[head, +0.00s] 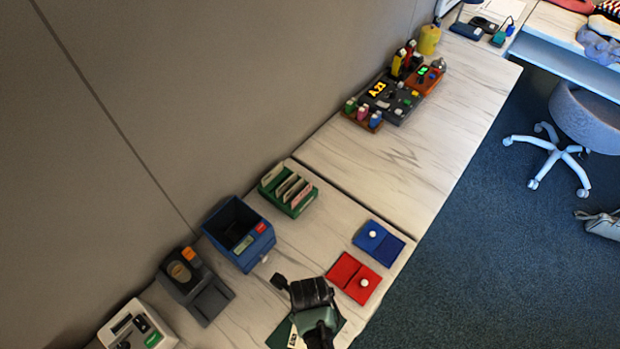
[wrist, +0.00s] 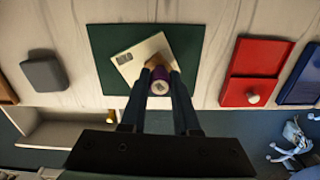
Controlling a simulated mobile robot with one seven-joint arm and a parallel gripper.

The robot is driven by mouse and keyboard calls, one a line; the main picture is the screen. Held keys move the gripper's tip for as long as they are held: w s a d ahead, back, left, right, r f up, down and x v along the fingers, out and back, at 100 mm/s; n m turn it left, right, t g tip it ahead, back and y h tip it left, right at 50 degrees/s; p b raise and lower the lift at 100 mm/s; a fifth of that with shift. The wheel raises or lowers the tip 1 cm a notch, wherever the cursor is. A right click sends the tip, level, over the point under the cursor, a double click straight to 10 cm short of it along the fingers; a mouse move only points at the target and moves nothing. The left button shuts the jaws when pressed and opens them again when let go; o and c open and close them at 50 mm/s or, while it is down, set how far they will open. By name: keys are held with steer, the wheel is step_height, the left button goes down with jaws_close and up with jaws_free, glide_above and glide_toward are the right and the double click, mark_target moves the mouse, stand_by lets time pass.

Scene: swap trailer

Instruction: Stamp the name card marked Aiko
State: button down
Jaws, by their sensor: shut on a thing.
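My gripper (wrist: 161,76) is shut on a small stamp (wrist: 159,87) with a purple band and pale top, over a white card. The card (wrist: 134,60) lies tilted on a dark green mat (wrist: 105,84). A dark mark shows at its left part; I cannot read a name. Whether the stamp touches the card is hidden. In the head view my gripper (head: 316,325) covers most of the mat (head: 277,340) and part of the card (head: 293,338). A red pad (head: 343,268) and a blue pad (head: 368,242), each with a white knob, lie right of the mat.
A green rack of cards (head: 290,193), a blue open bin (head: 236,230), a dark grey device (head: 190,285) and a white device (head: 135,330) line the wall. A dark grey block (wrist: 43,72) lies left of the mat. The far table has clear room in front.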

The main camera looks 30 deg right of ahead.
steer(key=shift+s+f+b, duration=0.1)
steer(key=shift+f+b, duration=0.2)
steer(key=shift+f, duration=0.35)
stand_by(1.5)
steer(key=shift+r, duration=0.15)
step_height(320, 180, up, 7)
steer(key=p, duration=0.7)
stand_by(0.7)
